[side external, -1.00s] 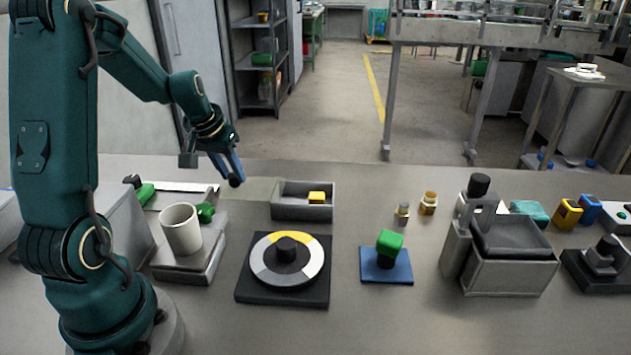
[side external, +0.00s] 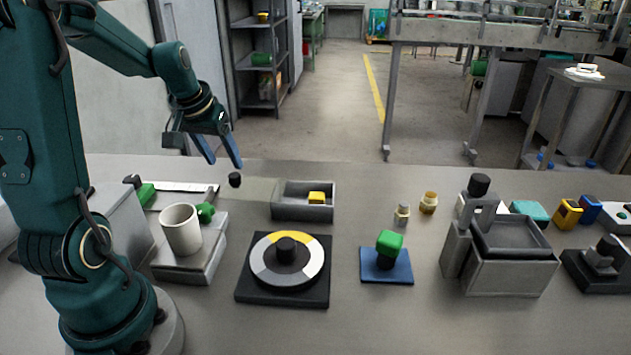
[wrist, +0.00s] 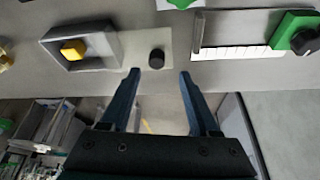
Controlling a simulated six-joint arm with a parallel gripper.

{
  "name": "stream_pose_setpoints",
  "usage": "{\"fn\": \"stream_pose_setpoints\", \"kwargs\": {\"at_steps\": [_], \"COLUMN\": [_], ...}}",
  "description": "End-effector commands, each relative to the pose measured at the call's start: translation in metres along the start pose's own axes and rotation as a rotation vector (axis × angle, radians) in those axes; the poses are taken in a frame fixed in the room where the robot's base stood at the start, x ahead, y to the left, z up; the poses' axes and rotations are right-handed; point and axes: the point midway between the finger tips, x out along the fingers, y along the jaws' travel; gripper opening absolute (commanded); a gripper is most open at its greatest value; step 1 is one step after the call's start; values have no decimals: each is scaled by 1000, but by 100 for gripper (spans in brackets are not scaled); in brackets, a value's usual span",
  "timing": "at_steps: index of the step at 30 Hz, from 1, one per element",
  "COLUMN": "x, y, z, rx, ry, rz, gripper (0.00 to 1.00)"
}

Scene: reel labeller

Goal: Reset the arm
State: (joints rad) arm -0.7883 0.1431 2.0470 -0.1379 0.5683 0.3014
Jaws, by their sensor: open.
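My gripper (side external: 225,165) is open and empty, with two blue fingers pointing down at the back of the table. A small black knob-like piece (side external: 235,180) stands just below the fingertips in the side view, by a pale patch on the table. In the wrist view my gripper (wrist: 160,72) has its fingers spread, and the black piece (wrist: 156,59) shows in the gap beyond the tips, apart from both.
A grey bin (side external: 290,212) with a yellow block (side external: 317,198) sits right of the gripper. In front are a turntable (side external: 262,273), a white cup (side external: 181,230), and a green-topped stamp (side external: 389,244) on a blue pad (side external: 372,275). Space above the table is clear.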

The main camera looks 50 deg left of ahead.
Motion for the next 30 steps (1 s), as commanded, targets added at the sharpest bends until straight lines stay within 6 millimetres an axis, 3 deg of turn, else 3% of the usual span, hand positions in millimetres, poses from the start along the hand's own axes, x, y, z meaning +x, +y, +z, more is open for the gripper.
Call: {"fn": "stream_pose_setpoints", "kwargs": {"at_steps": [11,14,18,20,24,30], "x": [-3,-12,-48,-66,-103,-131], "y": [2,17,66,89,129,146], "z": [0,-5,-3,9,52,121], "rx": [6,53,205,278,419,554], "ry": [-1,32,127,158,203,210], "rz": [3,16,67,100,179,266], "gripper": [62,62,62,62,62,62]}}
